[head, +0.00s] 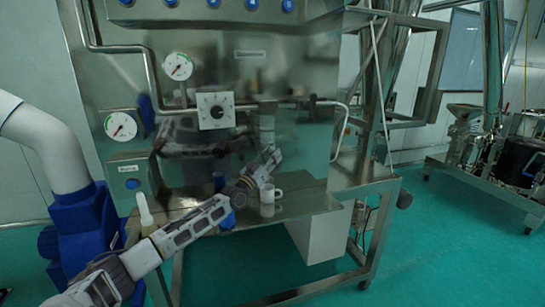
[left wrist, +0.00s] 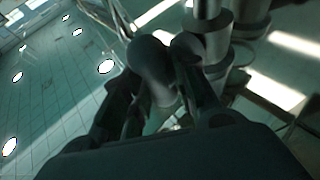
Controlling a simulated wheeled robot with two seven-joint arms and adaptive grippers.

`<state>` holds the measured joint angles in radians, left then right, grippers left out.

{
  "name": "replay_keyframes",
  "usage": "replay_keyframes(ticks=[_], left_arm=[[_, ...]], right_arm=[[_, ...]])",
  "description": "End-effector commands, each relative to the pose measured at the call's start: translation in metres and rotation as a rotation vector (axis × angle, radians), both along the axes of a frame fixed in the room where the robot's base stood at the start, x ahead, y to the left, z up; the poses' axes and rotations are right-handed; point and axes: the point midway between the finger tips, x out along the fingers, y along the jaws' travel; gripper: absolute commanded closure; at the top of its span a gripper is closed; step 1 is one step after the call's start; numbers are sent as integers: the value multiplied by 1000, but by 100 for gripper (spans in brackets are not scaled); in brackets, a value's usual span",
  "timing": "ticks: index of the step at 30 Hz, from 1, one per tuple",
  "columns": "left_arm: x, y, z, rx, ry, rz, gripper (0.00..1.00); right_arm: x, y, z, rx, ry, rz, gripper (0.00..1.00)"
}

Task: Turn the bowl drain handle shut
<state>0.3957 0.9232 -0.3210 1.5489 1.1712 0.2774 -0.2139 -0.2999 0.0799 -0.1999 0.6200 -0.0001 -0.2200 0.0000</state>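My left arm reaches in from the lower left in the head view. Its gripper (head: 266,166) is at the lower end of a vertical metal outlet pipe (head: 267,125), above a white mug (head: 267,197) on the steel bench. In the left wrist view the dark fingers (left wrist: 166,65) come close together, with a dark rounded shape between or at their tips. Metal cylinders (left wrist: 217,32) stand just beyond, to the right. I cannot make out the drain handle itself, or whether the fingers hold it. My right gripper is not in view.
The steel panel (head: 300,65) behind my gripper carries two gauges (head: 178,66), a dial box (head: 215,110) and pipes. A pale bottle (head: 145,211) stands left on the bench (head: 310,204). A steel frame (head: 432,65) is to the right. Green floor (head: 440,260) is clear at lower right.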

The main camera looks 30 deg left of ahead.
Motion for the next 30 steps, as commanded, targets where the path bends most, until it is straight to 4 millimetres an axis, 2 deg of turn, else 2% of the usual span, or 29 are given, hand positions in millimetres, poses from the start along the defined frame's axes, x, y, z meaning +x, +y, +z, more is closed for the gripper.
replay_keyframes(ticks=[14,21,30], left_arm=[[3,-1,1,0,1,-1,71],[3,-1,1,0,1,-1,100],[3,-1,0,-5,-5,-1,100]], right_arm=[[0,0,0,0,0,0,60],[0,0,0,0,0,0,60],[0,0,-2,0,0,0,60]])
